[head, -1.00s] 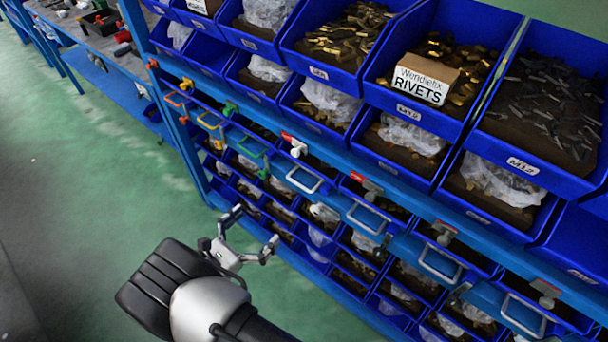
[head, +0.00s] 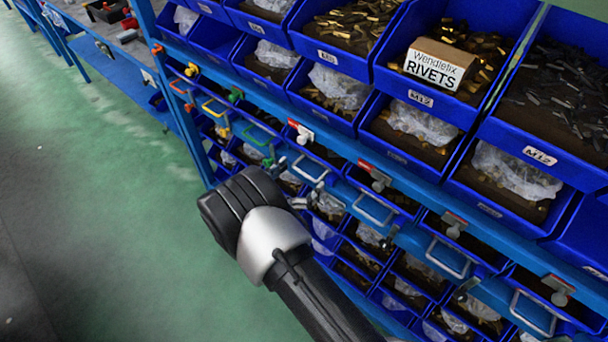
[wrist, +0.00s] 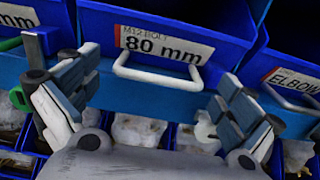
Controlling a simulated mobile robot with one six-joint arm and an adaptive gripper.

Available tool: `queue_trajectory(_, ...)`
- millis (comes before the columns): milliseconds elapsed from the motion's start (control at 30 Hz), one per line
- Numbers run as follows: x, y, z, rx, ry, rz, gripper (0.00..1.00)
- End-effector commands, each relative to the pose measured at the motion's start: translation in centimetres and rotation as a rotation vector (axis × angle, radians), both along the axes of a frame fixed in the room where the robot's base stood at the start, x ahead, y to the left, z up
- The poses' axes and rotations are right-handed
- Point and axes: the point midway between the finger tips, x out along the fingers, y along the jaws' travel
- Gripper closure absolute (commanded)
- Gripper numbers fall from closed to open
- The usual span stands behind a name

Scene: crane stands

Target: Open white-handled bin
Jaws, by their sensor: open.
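The white-handled bin (wrist: 190,20) is blue, with a label reading "80 mm" on its front. Its white handle (wrist: 157,72) is a bar loop below the label, and it also shows in the head view (head: 311,168). My gripper (wrist: 157,75) is open, with one finger to the left and one to the right of the handle. No contact between the fingers and the handle is visible. In the head view my wrist hides part of the gripper (head: 302,182) in front of the rack.
A neighbouring bin (wrist: 295,70) labelled "ELBOW" is at the right. Open bins of fasteners (head: 440,97) sit above. The green floor (head: 110,200) left of the rack is clear.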

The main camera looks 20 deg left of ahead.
Motion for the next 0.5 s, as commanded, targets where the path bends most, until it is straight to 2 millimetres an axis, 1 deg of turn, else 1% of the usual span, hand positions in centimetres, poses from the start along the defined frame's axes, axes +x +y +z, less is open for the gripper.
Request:
queue_trajectory(133, 0.83, -0.38, -0.01, 0.001, 0.0, -0.001, 0.0)
queue_trajectory(400, 0.93, -0.39, 0.03, 0.001, 0.0, 0.0, 0.0)
queue_trajectory(500, 0.92, -0.39, 0.02, 0.0, 0.0, 0.0, 0.06)
